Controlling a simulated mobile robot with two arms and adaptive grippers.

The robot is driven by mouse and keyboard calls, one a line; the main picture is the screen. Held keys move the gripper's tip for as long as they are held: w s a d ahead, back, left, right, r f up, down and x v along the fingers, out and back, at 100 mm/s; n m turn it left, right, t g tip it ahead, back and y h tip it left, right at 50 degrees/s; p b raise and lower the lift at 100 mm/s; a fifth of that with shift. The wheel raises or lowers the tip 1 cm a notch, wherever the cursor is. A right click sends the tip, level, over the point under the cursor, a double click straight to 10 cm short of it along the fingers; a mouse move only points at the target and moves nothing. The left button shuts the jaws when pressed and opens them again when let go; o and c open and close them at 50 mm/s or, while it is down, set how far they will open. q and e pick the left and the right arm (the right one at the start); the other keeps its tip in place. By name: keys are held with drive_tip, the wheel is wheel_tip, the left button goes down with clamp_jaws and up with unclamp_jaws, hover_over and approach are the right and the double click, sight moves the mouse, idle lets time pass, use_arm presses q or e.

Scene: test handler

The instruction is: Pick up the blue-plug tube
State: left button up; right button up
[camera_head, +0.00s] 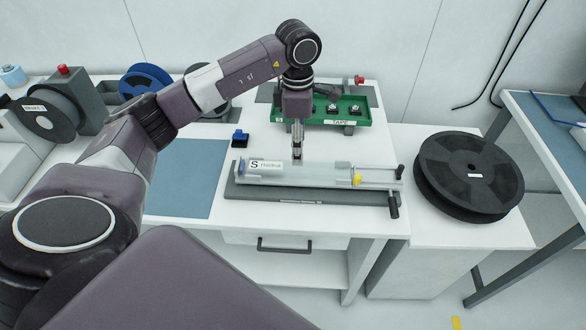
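A long pale translucent tube (320,172) lies across a dark grey fixture (290,196) on the white bench. It carries a white label with an "S" near its left end. A small patch of blue shows at that left end, and a yellow piece (357,180) is at the right end. My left gripper (297,155) points straight down over the middle of the tube, its fingertips at or just behind the tube's upper edge. The fingers are seen narrow, so I cannot tell whether they touch or grip it. My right gripper is not in view.
A green tray (350,121) labelled "TAPE" stands behind the tube. A small blue block (239,138) sits behind-left. A handle (393,204) projects at the fixture's right end. A large black reel (468,176) is farther right. A blue mat (186,185) lies left.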

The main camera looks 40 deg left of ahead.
sight(296, 169)
use_arm(q)
drive_tip(key=shift+s+a+f, duration=0.1)
drive_tip(key=shift+a+f, duration=0.05)
drive_tip(key=shift+a, duration=0.25)
drive_tip(key=shift+f+p, duration=0.45)
drive_tip(key=shift+f, duration=0.45)
wheel_tip(296, 169, down, 5)
drive_tip(key=p, duration=0.2)
drive_tip(key=shift+s+d+p, duration=0.1)
drive_tip(key=shift+d+p, duration=0.05)
drive_tip(key=shift+p, duration=0.2)
drive_tip(key=shift+f, duration=0.3)
drive_tip(key=shift+c, duration=0.6)
drive_tip(key=c, duration=1.2)
drive_tip(key=shift+o, duration=0.2)
drive_tip(key=shift+r, duration=0.1)
